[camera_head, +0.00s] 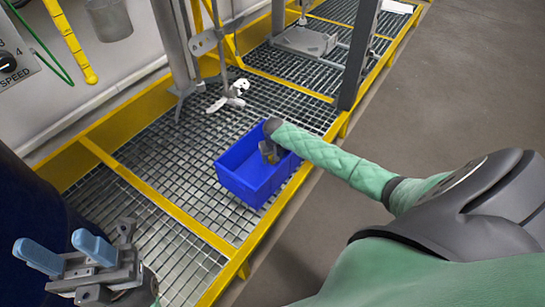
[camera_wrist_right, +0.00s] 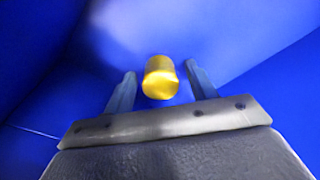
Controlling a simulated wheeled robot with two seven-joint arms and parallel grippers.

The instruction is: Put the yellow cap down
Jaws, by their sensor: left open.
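The yellow cap (camera_wrist_right: 160,80) shows in the right wrist view, inside the blue bin (camera_wrist_right: 45,50). My right gripper (camera_wrist_right: 160,70) is open around it, with a narrow gap between the cap and each finger. Whether the cap touches the bin floor I cannot tell. In the head view the blue bin (camera_head: 240,188) stands on the grating, and my right gripper (camera_head: 268,150) reaches down into it; its fingers and the cap are hidden there. My left gripper (camera_head: 50,240) is open and empty at the lower left, away from the bin.
A metal grating platform with yellow frame bars (camera_head: 170,205) carries the bin near its edge. A mixer shaft with a white-grey propeller (camera_head: 232,95) hangs behind the bin. A dark grey post (camera_head: 357,60) stands at the back right. Bare floor (camera_head: 455,85) lies at the right.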

